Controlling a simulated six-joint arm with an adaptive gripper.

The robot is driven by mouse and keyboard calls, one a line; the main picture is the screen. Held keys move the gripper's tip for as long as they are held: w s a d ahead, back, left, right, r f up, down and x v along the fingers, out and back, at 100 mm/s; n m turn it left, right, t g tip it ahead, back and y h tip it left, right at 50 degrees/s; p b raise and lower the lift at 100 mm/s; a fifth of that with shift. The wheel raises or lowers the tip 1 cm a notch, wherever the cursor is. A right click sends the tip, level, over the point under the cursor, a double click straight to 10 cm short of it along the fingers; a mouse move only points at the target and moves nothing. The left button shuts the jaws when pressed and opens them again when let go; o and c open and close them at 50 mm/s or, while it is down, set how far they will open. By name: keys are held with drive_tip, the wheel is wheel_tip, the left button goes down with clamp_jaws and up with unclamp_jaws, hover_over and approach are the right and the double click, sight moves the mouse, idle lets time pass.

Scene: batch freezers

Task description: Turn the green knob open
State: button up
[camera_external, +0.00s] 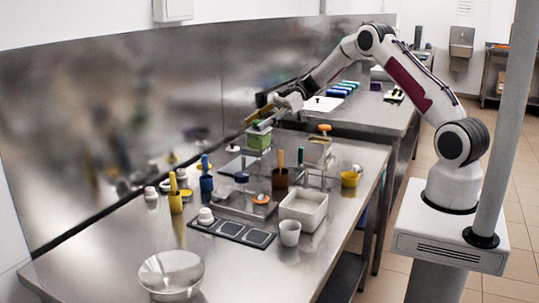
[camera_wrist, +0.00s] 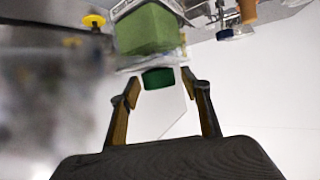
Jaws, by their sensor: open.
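The green knob (camera_wrist: 158,78) is a short dark-green piece in the wrist view. It sits below a container holding a green block (camera_wrist: 148,28). My gripper (camera_wrist: 160,82) is open, with its fingertips to the left and right of the knob; I cannot tell whether they touch it. In the external view my gripper (camera_external: 262,117) is at the back of the near steel table, just above the clear container with green contents (camera_external: 258,139). The knob cannot be made out there.
The steel table (camera_external: 110,235) holds a white bin (camera_external: 303,209), a metal bowl (camera_external: 171,273), a dark tray (camera_external: 231,231), a brown cup (camera_external: 280,178) and a yellow cup (camera_external: 350,179). A steel wall (camera_external: 90,110) runs close behind. The table's front left is mostly clear.

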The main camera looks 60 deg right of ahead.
drive_tip(key=shift+m+t+h, duration=1.1)
drive_tip(key=shift+m+t, duration=0.4)
drive_tip(key=shift+m, duration=0.1)
drive_tip(key=v, duration=0.8)
drive_tip(key=w+d+f+m+t+h, duration=0.1)
drive_tip(key=w+d+f+h, duration=0.15)
drive_tip(key=d, duration=0.25)
drive_tip(key=w+d+f+m+h, duration=0.1)
drive_tip(key=d+f+m+h, duration=0.1)
drive_tip(key=d+h, duration=0.3)
drive_tip(key=shift+s+d+m+h, duration=1.3)
drive_tip(key=shift+s+d+h, duration=0.65)
drive_tip(key=shift+d, duration=1.4)
drive_tip(key=s+a+r+m+g+h, duration=0.1)
drive_tip(key=s+a+r+m+g, duration=0.1)
drive_tip(key=s, duration=0.8)
drive_tip(key=s+a+r+m+g+h, duration=0.1)
drive_tip(key=s+a+r+m+g, duration=0.2)
drive_tip(key=s+a, duration=0.4)
drive_tip(key=s+r+g, duration=0.1)
drive_tip(key=s+r, duration=0.1)
drive_tip(key=s, duration=0.1)
drive_tip(key=shift+s+a+g+h, duration=0.15)
drive_tip(key=shift+s+g+h, duration=0.15)
drive_tip(key=shift+s+g, duration=0.1)
